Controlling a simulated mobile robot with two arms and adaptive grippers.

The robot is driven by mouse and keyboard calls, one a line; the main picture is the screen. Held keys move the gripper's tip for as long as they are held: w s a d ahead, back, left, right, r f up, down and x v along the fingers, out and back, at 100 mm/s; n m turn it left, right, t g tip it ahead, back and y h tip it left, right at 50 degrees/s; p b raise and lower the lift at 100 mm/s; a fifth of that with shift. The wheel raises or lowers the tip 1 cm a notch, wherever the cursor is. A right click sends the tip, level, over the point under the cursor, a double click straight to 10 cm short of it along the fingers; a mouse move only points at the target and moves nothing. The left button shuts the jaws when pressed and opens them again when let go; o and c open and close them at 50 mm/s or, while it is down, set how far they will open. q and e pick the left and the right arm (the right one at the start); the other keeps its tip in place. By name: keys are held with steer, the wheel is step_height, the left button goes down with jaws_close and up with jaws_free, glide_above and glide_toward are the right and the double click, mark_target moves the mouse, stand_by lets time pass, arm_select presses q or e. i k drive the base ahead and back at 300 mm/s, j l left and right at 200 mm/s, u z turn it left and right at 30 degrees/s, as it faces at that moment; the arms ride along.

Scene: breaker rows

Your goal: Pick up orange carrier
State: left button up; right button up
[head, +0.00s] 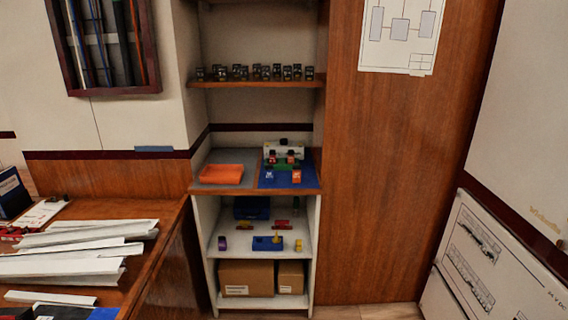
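In the head view a flat orange tray-like carrier (221,174) lies on the left part of the shelf unit's middle counter, on a grey surface. It looks empty. A smaller orange piece (297,176) sits on the blue mat to its right, too small to make out. Neither of my grippers shows in the view.
The blue mat (268,184) holds a white-and-green device (284,155). Several small dark parts line the upper shelf (240,84). A blue tray (267,243) and cardboard boxes (247,278) are below. White trunking strips (80,247) cover the left bench.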

mark_target(290, 151)
steer(key=i+u, duration=0.1)
steer(key=u, duration=0.75)
steer(key=i+l+u, duration=0.45)
steer(key=l, duration=0.15)
steer(key=l+u, duration=0.2)
steer(key=i+l+u, duration=0.1)
steer(key=l+u, duration=0.15)
steer(key=l, duration=0.2)
steer(key=i+l+u, duration=0.2)
steer(key=l, duration=0.15)
steer(key=k, duration=0.1)
